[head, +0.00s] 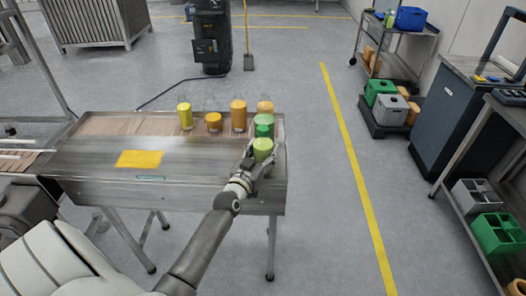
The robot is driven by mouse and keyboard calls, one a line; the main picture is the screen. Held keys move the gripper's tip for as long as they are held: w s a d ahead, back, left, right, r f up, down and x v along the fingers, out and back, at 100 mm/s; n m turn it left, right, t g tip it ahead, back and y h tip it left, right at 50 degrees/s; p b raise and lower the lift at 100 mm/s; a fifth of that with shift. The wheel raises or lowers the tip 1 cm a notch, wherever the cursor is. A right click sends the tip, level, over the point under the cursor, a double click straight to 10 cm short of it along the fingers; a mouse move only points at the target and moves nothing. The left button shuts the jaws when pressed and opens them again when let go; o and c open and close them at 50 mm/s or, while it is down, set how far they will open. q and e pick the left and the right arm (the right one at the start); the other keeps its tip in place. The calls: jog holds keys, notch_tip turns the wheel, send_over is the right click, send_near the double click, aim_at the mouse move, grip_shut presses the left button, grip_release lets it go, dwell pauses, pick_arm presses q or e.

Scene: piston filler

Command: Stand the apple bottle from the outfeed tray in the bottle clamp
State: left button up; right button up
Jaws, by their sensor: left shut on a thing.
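My left gripper (255,161) is at the right end of the steel table, shut on a light green bottle (263,147). This looks like the apple bottle, though I cannot read a label. The bottle looks upright; whether its base touches the surface is hidden by my gripper. I cannot make out the bottle clamp. My right gripper is not in view.
A darker green bottle (264,122) stands just behind the held one. A yellow bottle (186,116) and orange bottles (238,117) stand along the back. A yellow sheet (140,159) lies at the left. Floor right of the table is clear.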

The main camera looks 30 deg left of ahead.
pick_arm(q)
jog(key=shift+f, duration=0.15)
jog(key=o, duration=1.3)
jog(key=shift+o, duration=0.2)
jog(key=shift+d+b, duration=0.1)
jog(key=shift+b, duration=0.2)
jog(key=s+b, duration=0.2)
jog(key=s, duration=0.9)
jog(key=shift+d+f, duration=0.25)
jog(key=shift+d, duration=0.2)
